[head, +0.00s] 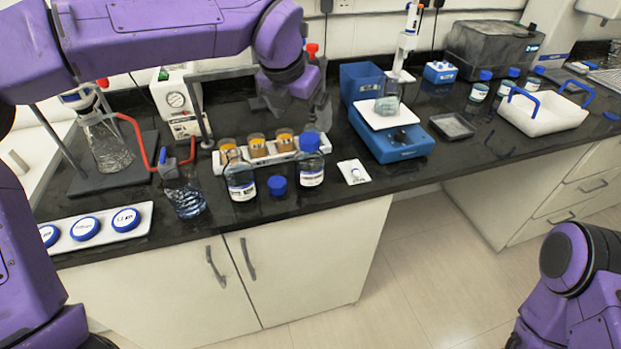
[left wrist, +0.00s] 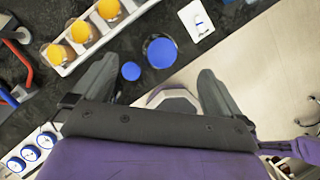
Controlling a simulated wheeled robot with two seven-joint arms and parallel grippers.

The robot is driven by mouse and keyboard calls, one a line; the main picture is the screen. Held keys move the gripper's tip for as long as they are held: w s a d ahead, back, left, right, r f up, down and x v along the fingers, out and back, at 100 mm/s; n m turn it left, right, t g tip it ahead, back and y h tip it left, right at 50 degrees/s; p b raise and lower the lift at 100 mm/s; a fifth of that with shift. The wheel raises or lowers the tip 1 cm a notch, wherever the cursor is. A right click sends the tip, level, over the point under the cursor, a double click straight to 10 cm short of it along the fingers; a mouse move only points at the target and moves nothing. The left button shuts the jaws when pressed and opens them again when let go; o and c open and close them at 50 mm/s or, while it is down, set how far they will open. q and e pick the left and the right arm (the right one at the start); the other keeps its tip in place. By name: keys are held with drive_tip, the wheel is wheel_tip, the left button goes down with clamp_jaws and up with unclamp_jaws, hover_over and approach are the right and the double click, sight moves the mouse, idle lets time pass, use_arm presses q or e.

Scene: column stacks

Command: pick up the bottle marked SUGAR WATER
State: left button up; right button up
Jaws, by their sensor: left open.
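Two clear bottles with white labels stand at the counter's front edge: an uncapped one (head: 241,180) on the left and one with a blue cap (head: 310,165) on the right. The lettering is too small to read, so I cannot tell which is marked SUGAR WATER. A loose blue cap (head: 278,185) lies between them; it also shows in the left wrist view (left wrist: 131,71). My left gripper (head: 298,112) is open and empty above the counter. In the left wrist view, the capped bottle's blue top (left wrist: 160,52) shows between the fingers, apart from them. My right gripper is out of view.
A white rack (head: 270,159) of orange-topped jars stands just behind the bottles. A glass beaker (head: 186,198) is to the left. A blue scale (head: 400,148) and a small white card (head: 354,172) are to the right. The counter's front edge is close to the bottles.

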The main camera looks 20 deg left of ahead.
sight(308, 139)
use_arm(q)
wheel_tip(308, 139, down, 2)
drive_tip(key=shift+f, duration=0.1)
drive_tip(key=p+x, duration=0.1)
drive_tip(key=x, duration=0.3)
drive_tip(key=p+x, duration=0.1)
drive_tip(key=x, duration=0.3)
drive_tip(key=shift+d+f, duration=0.25)
drive_tip(key=shift+f, duration=0.05)
drive_tip(key=shift+w+f, duration=0.15)
clamp_jaws()
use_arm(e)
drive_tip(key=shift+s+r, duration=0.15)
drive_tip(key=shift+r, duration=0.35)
